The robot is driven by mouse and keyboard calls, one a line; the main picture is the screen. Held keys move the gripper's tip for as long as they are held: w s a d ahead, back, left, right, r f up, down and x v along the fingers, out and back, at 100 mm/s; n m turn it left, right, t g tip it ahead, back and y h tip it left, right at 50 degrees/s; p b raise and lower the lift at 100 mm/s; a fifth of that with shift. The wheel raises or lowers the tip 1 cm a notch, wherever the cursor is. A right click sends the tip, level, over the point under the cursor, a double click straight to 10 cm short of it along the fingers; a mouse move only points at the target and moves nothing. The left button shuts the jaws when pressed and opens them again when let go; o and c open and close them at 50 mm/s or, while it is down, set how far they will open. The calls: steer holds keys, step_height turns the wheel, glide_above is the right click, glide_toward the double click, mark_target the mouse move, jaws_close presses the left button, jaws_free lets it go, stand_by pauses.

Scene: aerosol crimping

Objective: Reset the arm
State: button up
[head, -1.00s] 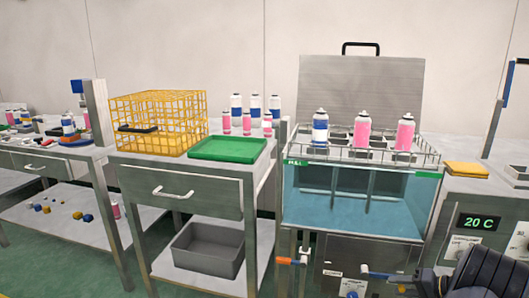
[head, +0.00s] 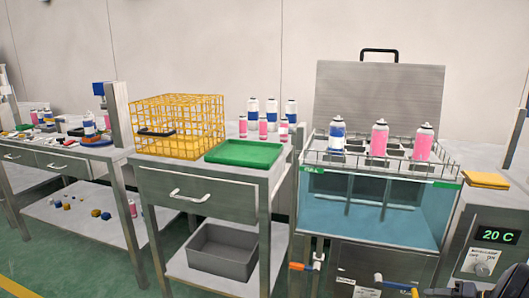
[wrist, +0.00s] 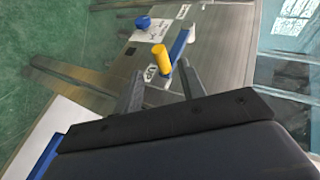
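My gripper (wrist: 160,88) shows in the wrist view with its two dark fingers apart and nothing held between them. Beyond the fingertips is a blue valve lever with a yellow end (wrist: 160,60), on the metal front of the water bath. I cannot tell how far the fingertips are from it. In the head view, only a dark part of my arm shows at the bottom right edge, and the gripper itself is out of that picture.
The water bath (head: 365,211) holds a wire rack with one blue-and-white can (head: 337,137) and two pink cans (head: 379,139). To its left, a bench carries a yellow wire basket (head: 177,125), a green tray (head: 245,153) and several cans. A yellow cloth (head: 485,180) lies right of the bath.

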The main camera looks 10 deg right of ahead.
mark_target(416, 294)
steer(key=b+x, duration=0.2)
steer(key=x, duration=0.4)
steer(key=shift+w+a+f, duration=0.15)
steer(key=shift+w+a, duration=0.05)
steer(key=shift+r+p, duration=0.55)
steer(key=shift+r, duration=0.15)
steer(key=shift+r+g+h+p, duration=0.4)
steer(key=shift+g+h, duration=0.2)
steer(key=shift+h, duration=0.1)
steer(key=shift+w+n, duration=0.1)
steer(key=shift+n, duration=0.2)
